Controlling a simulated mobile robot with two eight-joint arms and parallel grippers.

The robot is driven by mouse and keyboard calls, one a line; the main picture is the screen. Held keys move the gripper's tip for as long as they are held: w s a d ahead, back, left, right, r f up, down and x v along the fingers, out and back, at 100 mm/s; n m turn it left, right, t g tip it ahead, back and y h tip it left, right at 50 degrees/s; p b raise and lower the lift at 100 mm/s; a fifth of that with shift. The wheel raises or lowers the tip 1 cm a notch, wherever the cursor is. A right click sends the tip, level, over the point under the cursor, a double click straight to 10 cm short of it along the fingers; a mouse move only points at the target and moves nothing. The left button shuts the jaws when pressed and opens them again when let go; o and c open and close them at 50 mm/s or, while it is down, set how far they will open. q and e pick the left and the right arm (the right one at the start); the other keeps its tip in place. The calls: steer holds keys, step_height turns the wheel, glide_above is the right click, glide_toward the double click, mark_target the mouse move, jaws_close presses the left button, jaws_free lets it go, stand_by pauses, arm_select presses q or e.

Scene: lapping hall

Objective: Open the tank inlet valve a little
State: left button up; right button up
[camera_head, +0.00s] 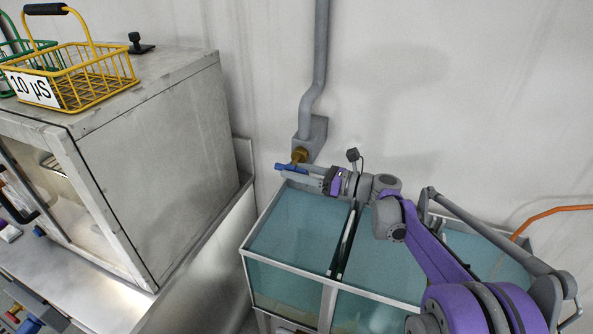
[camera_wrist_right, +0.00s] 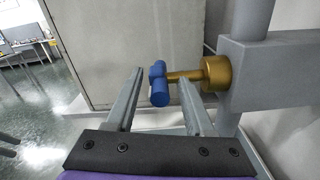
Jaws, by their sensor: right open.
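The tank inlet valve has a brass body (camera_head: 299,155) on a grey wall block, with a blue handle (camera_head: 291,168). In the right wrist view the blue handle (camera_wrist_right: 158,84) and its brass stem (camera_wrist_right: 186,76) show just beyond my fingertips. My right gripper (camera_head: 305,174) reaches in from the right, over the tank (camera_head: 262,224). In the wrist view my right gripper (camera_wrist_right: 162,88) is open, with the handle between the lines of its two fingers. I cannot tell whether a finger touches the stem. My left gripper is not in view.
A grey pipe (camera_head: 319,60) runs down the wall to the valve block (camera_head: 317,140). A metal cabinet (camera_head: 170,150) stands at the left, with a yellow basket (camera_head: 98,84) on top. The tank holds teal water and has a divider (camera_head: 343,240). An orange hose (camera_head: 550,212) lies at the right.

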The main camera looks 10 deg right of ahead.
jaws_close()
steer(key=shift+r, duration=0.1)
stand_by(0.3)
steer(key=shift+r+g+h+p, duration=0.3)
steer(key=shift+g+h+p, duration=0.3)
steer(key=shift+h+p, duration=0.5)
steer(key=shift+g+h+p, duration=0.5)
steer(key=shift+h+p, duration=0.2)
steer(key=shift+p, duration=0.1)
steer(key=shift+w+a+g+h+p, duration=0.1)
steer(key=shift+g+h+p, duration=0.4)
steer(key=shift+h, duration=0.1)
jaws_free()
